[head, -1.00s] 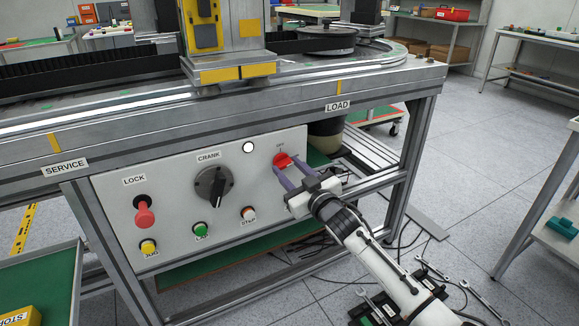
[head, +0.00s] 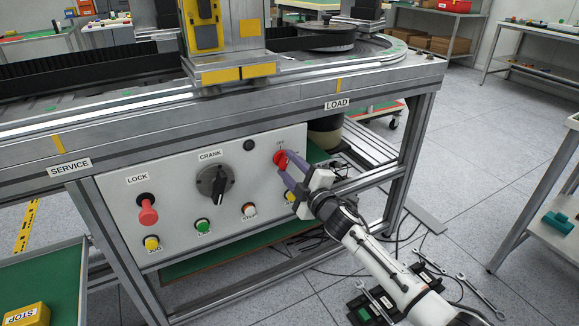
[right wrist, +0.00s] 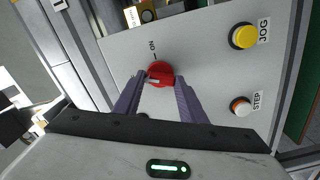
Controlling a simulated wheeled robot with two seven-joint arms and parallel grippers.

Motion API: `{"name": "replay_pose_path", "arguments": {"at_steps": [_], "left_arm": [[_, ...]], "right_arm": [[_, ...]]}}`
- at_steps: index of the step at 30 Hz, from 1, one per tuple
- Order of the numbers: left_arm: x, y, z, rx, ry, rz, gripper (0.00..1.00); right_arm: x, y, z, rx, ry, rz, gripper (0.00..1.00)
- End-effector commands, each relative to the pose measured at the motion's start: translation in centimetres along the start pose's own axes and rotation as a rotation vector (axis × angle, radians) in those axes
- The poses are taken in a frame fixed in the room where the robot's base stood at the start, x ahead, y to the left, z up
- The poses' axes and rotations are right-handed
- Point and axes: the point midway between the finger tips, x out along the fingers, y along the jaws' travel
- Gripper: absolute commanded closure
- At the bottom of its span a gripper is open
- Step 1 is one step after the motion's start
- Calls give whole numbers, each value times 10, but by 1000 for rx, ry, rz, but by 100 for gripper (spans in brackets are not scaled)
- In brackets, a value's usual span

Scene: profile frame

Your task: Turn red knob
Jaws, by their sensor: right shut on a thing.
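The red knob (head: 279,159) is at the upper right of the pale control panel (head: 180,178). In the right wrist view the red knob (right wrist: 160,72) is at centre, with a light pointer mark and an ON label above it. My right gripper (head: 284,163) reaches in from the lower right, its two purple fingers on either side of the knob. In the right wrist view the fingers (right wrist: 159,92) close on the knob's sides. My left gripper is not in view.
The panel also has a red LOCK knob (head: 148,211), a black CRANK knob (head: 214,183), a dark round lamp (head: 249,145), a green button (head: 202,225) and yellow buttons (head: 152,243). The frame's leg (head: 410,160) stands right of my arm.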

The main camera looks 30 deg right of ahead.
Motion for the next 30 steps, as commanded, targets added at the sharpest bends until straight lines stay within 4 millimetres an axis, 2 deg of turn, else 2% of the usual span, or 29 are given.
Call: {"name": "replay_pose_path", "arguments": {"at_steps": [6,15,30], "left_arm": [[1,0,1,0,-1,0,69],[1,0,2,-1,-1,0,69],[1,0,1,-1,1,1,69]], "right_arm": [[0,-1,1,-182,-1,-2,85],[0,-1,0,-352,0,-2,85],[0,-1,0,-425,0,-2,85]]}}
